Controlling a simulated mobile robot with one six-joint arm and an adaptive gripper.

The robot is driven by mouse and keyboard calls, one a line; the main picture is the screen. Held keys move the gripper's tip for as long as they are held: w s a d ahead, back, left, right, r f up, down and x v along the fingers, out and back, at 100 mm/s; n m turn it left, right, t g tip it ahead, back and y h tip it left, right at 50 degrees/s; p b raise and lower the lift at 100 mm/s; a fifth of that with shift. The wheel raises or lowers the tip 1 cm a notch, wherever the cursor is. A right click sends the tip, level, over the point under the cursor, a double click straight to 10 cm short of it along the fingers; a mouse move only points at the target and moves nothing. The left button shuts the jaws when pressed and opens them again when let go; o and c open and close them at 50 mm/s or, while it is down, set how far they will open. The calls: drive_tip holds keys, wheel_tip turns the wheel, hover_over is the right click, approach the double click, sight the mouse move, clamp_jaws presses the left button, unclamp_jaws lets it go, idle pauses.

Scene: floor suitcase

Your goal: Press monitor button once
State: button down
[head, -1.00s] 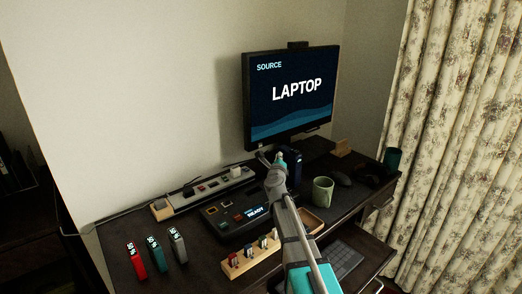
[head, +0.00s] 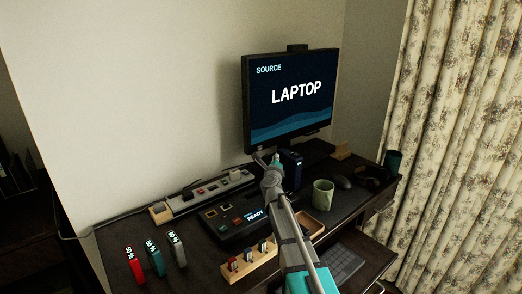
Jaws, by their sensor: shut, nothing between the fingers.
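The monitor (head: 290,97) stands at the back of the desk, its lit screen showing "SOURCE LAPTOP". A small pale mark (head: 260,149) shows on its lower left bezel; I cannot tell for sure whether it is the button. My gripper (head: 262,158) is shut and empty, just below the monitor's lower left corner. It looks close to the bezel, but I cannot tell whether it touches. My arm reaches up from the bottom of the view and hides part of the desk.
A power strip (head: 207,190) lies along the wall, beside a dark control box (head: 223,227) reading "READY". Several upright coloured items stand at the front left. A wooden block (head: 240,268) holds small pieces. A green mug (head: 323,193) and a mouse (head: 341,182) are right of my arm.

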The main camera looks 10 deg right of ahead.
drive_tip(key=w+a, duration=0.3)
drive_tip(key=w, duration=0.3)
drive_tip(key=shift+a, duration=0.2)
drive_tip(key=shift+w+a, duration=0.45)
drive_tip(key=shift+w, duration=0.2)
idle(2.5)
drive_tip(key=shift+s, duration=0.1)
drive_tip(key=shift+s+d, duration=0.45)
drive_tip(key=shift+s, duration=0.15)
drive_tip(key=shift+s, duration=0.15)
idle(0.4)
drive_tip(key=shift+s+d, duration=0.4)
drive_tip(key=shift+s, duration=0.3)
drive_tip(key=shift+s+d, duration=0.45)
drive_tip(key=shift+s, duration=0.2)
drive_tip(key=shift+s+d, duration=0.4)
drive_tip(key=shift+s, duration=0.3)
drive_tip(key=shift+r, duration=0.1)
